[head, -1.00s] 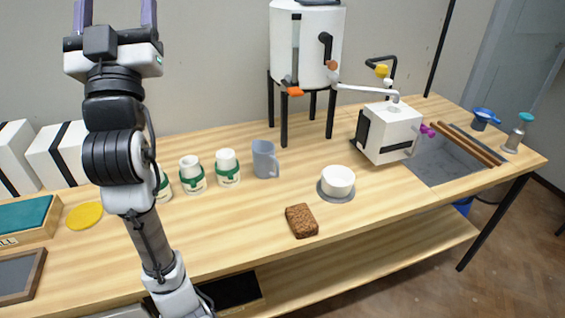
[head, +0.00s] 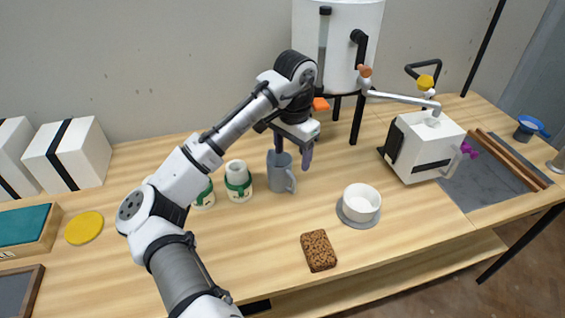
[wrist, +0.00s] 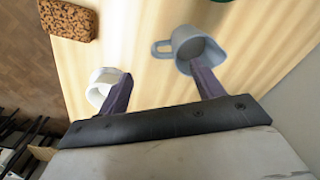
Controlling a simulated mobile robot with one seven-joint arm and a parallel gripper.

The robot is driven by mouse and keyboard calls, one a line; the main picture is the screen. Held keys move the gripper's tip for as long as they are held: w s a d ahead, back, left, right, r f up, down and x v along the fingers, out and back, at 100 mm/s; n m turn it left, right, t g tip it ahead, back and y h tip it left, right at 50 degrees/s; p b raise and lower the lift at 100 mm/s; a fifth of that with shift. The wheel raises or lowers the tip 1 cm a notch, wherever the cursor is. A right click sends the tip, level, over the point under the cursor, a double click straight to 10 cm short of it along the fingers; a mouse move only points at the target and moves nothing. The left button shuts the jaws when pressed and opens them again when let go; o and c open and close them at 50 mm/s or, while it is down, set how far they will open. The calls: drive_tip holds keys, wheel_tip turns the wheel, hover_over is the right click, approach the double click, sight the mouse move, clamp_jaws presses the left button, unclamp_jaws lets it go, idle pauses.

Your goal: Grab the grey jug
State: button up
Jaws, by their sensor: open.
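The grey jug (head: 281,174) stands upright on the table, its handle to the right in the head view. In the wrist view the jug (wrist: 186,48) shows its open mouth, with its handle to the left. My gripper (head: 293,160) is open above the jug, its purple fingers pointing down. In the head view one finger overlaps the jug's upper part and the other is right of it. In the wrist view one fingertip lies over the jug's rim and the other is near a white bowl. I cannot tell whether a finger touches the jug.
White jars with green bands (head: 238,182) stand close left. A white tank (head: 338,45) on black legs stands behind. The table front is mostly clear.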

drive_tip(key=shift+w+a+f, duration=0.1)
drive_tip(key=shift+w+f, duration=0.2)
drive_tip(key=shift+f, duration=0.25)
hover_over(289, 190)
wheel_tip(289, 190, down, 5)
drive_tip(key=shift+r, duration=0.1)
drive_tip(key=shift+f+p, duration=1.05)
drive_tip(key=shift+f, duration=2.15)
drive_tip(key=c, duration=1.3)
